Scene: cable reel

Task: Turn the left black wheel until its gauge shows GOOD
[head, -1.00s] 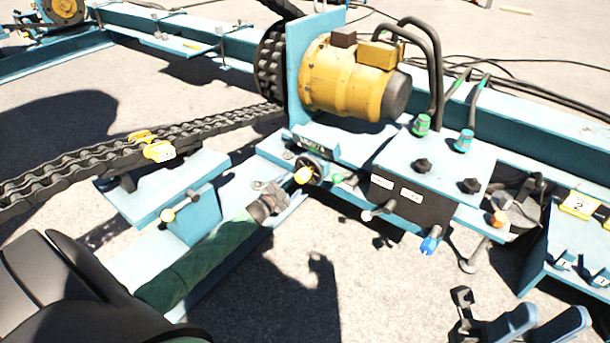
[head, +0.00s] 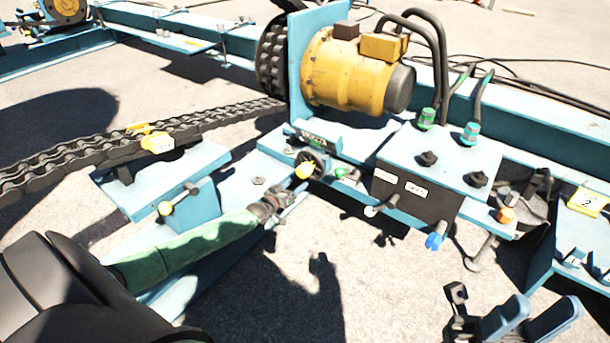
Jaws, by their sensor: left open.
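My left gripper (head: 284,201), at the end of a green-sleeved arm, is just below and to the left of the wheel. It is open and empty, and appears apart from the yellow knob.
A yellow motor (head: 350,72) stands behind the wheel. A heavy chain (head: 90,158) runs left. To the right is a blue box (head: 450,150) with black knobs and a dark front panel (head: 410,202).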

